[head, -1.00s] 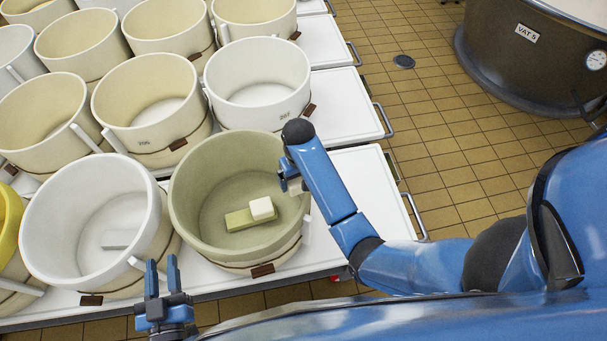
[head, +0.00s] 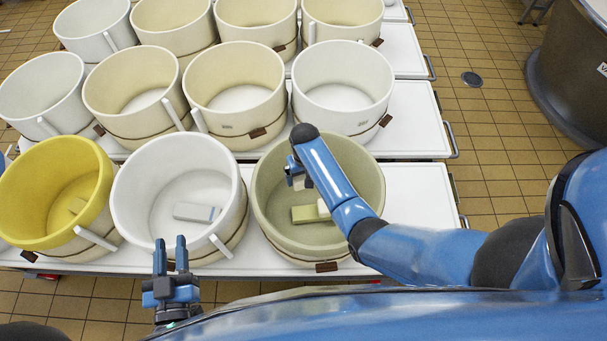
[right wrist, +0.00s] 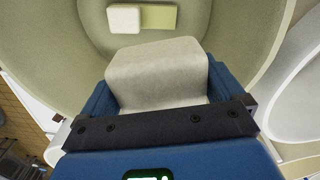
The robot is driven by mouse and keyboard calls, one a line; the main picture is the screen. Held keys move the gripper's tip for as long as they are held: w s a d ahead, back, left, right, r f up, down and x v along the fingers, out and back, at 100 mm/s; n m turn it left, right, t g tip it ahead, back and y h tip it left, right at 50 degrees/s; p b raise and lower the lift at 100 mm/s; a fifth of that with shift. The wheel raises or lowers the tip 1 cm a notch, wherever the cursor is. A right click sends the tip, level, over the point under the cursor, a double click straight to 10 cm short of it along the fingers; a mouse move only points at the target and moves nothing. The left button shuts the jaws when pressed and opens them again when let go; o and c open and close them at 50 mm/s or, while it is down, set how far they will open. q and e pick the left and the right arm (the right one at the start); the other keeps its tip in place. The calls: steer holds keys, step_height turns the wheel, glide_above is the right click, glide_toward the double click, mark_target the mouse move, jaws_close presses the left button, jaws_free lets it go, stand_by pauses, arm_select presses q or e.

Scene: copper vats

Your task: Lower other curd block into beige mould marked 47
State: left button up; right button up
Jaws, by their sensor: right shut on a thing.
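My right gripper (head: 297,176) hangs over the left part of the opening of an olive-beige mould (head: 369,183). In the right wrist view it is shut on a pale grey-white curd block (right wrist: 156,75), held above the mould floor. A green block (head: 308,214) lies on that floor with a small cream block (right wrist: 125,18) at one end of it; my right arm partly covers the cream one in the head view. I cannot read any 47 on a mould. My left gripper (head: 171,252) is open and empty in front of a white mould.
The white mould (head: 130,205) to the left holds a grey block (head: 196,212). A yellow mould (head: 20,232) stands further left. Several cream and white moulds fill the tables behind. The white table top (head: 425,200) right of the olive mould is clear.

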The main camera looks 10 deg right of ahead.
steer(key=shift+f+b, duration=0.65)
steer(key=shift+f, duration=0.15)
steer(key=shift+a+f+b, duration=0.2)
steer(key=shift+f+b, duration=0.9)
step_height(320, 180, down, 23)
steer(key=b, duration=1.8)
steer(key=shift+d+f+b, duration=0.1)
steer(key=shift+b, duration=0.25)
steer(key=shift+s+f, duration=0.1)
